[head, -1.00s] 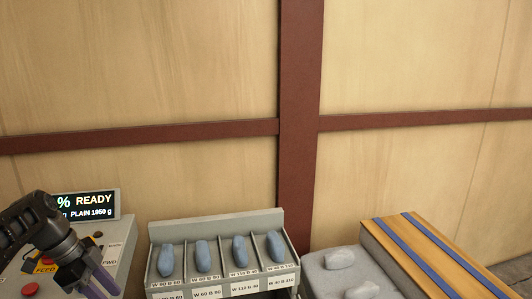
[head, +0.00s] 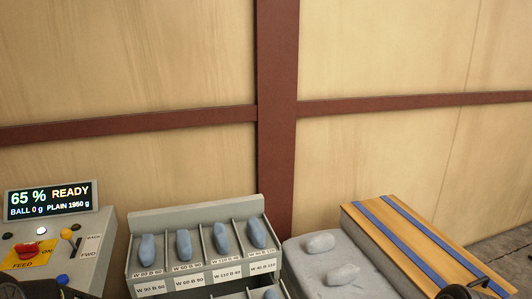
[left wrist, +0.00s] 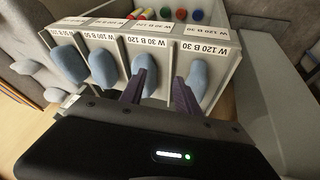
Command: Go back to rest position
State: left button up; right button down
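My left gripper (left wrist: 163,82) shows in the left wrist view with its two purple fingers apart and nothing visible between them. It is in front of a rack (left wrist: 105,32) of labelled compartments with blue rolls. How close the fingers are to the rolls I cannot tell. In the head view only a dark part of my left arm (head: 10,288) shows at the bottom left edge, below the console. A dark part of my right arm (head: 456,292) shows at the bottom right edge; its fingers cannot be made out clearly.
The control console (head: 82,237) at the left has a display (head: 50,199) reading "65 % READY". The rack (head: 195,216) holds blue rolls (head: 183,244) in its slots. Grey rolls (head: 319,243) lie on a grey padded surface (head: 298,250) beside a wooden board (head: 385,232) with blue straps.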

pick_arm(q)
jog(key=s+d+f+g, duration=0.1)
jog(key=s+d+f, duration=0.4)
jog(key=s+d, duration=0.2)
jog(key=s+d+f+g+h+b, duration=0.1)
jog(key=s+d+f+g, duration=0.1)
jog(key=s+d+f, duration=0.4)
jog(key=s+d+f+g+h+b, duration=0.1)
jog(key=s+d+f, duration=0.4)
jog(key=s+d, duration=0.4)
jog(key=s, duration=0.5)
jog(key=shift+f+g, duration=0.2)
jog(key=shift+g, duration=0.2)
